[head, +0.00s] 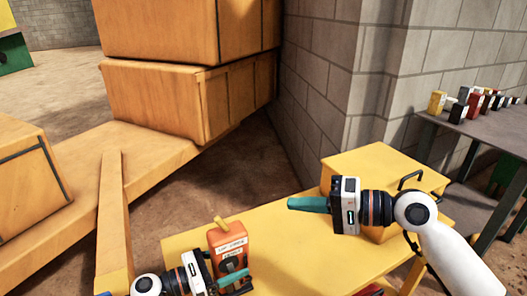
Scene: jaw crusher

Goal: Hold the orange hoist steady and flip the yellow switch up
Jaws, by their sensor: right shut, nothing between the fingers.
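The orange hoist (228,243) is a small orange box with white labels, standing on the yellow table (290,235) at the bottom centre. A yellow switch (221,223) sticks up from its top and leans to the left. My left gripper (234,277) comes in from the lower left, its teal finger across the lower front of the hoist. Whether it grips or only touches the hoist is hidden. My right gripper (306,204) is to the right of the hoist, apart from it, its teal fingers together, empty and pointing left.
A yellow case (375,165) with a dark handle sits on the table behind my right gripper. Large orange beams and blocks (160,100) fill the left. A grey block wall (330,80) stands behind. A side table (480,135) with several small boxes is at right.

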